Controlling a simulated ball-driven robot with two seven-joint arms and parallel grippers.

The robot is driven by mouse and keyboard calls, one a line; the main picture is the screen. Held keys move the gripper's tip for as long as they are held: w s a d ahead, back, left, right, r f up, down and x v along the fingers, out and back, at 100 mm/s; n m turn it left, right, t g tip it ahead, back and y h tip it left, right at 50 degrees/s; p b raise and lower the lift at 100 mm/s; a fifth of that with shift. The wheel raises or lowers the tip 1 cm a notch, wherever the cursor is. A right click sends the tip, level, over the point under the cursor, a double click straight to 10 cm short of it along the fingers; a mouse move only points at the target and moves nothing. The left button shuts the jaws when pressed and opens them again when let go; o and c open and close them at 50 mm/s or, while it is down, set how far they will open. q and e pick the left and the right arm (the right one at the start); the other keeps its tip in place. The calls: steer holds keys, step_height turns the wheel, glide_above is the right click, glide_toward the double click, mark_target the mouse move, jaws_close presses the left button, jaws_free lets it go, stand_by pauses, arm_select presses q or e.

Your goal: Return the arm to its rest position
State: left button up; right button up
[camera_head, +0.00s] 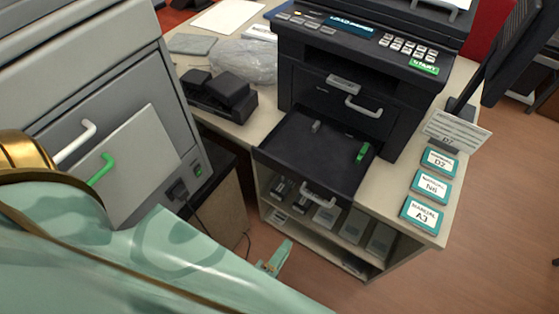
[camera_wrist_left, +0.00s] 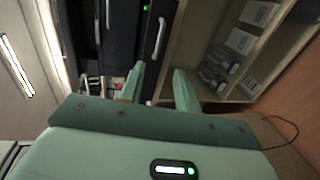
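My left arm, pale green with a gold joint, comes in from the lower left in the head view. My left gripper (camera_head: 274,260) is in front of the shelf unit, low and left of the pulled-out black drawer (camera_head: 310,178). In the left wrist view its two fingers (camera_wrist_left: 160,82) stand apart with nothing between them. The black printer (camera_head: 335,85) stands on the counter above the drawer. The drawer's floor looks bare except for a small green part (camera_head: 361,152) and a small grey part (camera_head: 316,127). My right gripper is out of view.
The shelf unit (camera_head: 395,262) under the counter holds cartridges and boxes. A grey cabinet (camera_head: 75,75) with a white and a green handle stands close on the left. Manual cards (camera_head: 431,186) and a monitor are at the right. Open wooden floor lies in front.

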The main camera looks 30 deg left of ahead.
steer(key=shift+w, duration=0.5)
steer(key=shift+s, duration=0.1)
